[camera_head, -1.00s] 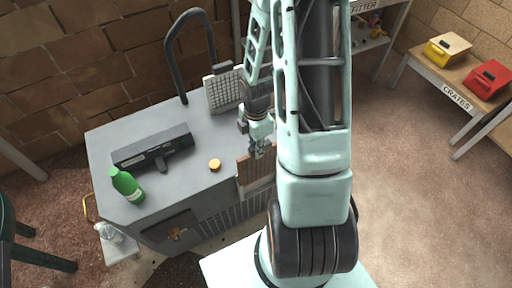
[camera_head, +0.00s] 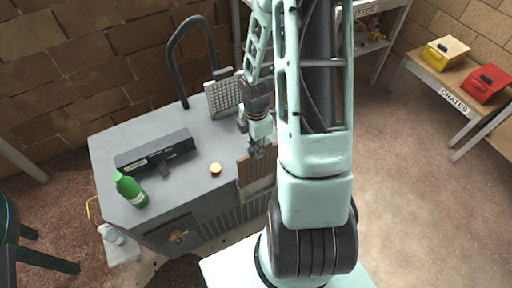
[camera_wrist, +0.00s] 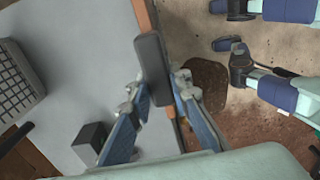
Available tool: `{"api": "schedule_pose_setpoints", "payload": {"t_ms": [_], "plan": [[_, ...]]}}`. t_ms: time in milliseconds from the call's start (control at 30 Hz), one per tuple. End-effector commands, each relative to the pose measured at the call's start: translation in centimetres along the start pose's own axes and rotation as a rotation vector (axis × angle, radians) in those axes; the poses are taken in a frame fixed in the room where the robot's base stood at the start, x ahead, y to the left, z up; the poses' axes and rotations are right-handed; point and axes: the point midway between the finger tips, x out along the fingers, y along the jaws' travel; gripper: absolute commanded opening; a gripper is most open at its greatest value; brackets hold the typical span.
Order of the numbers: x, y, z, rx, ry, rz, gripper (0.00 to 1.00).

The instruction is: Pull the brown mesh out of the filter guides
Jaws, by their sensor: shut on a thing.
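The brown mesh (camera_head: 257,175) is a flat upright panel at the front right side of the grey cabinet (camera_head: 205,140). In the wrist view its thin brown edge (camera_wrist: 145,16) runs along the cabinet's side, with a dark handle (camera_wrist: 151,58) on top. My gripper (camera_wrist: 158,90) is shut on this handle, one finger on each side. In the head view my gripper (camera_head: 259,149) is at the panel's top edge, and my arm hides the panel's right part. The filter guides cannot be made out.
A black hose (camera_head: 172,62) arches behind. The floor (camera_head: 410,200) at right is clear.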

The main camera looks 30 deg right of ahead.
Motion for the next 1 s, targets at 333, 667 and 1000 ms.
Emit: {"api": "schedule_pose_setpoints", "payload": {"t_ms": [333, 667, 1000], "plan": [[-1.2, 0.0, 0.0, 0.0, 0.0, 0.001, 0.0], [-2.2, 0.0, 0.0, 0.0, 0.0, 0.001, 0.0], [-3.2, 0.0, 0.0, 0.0, 0.0, 0.001, 0.0]]}}
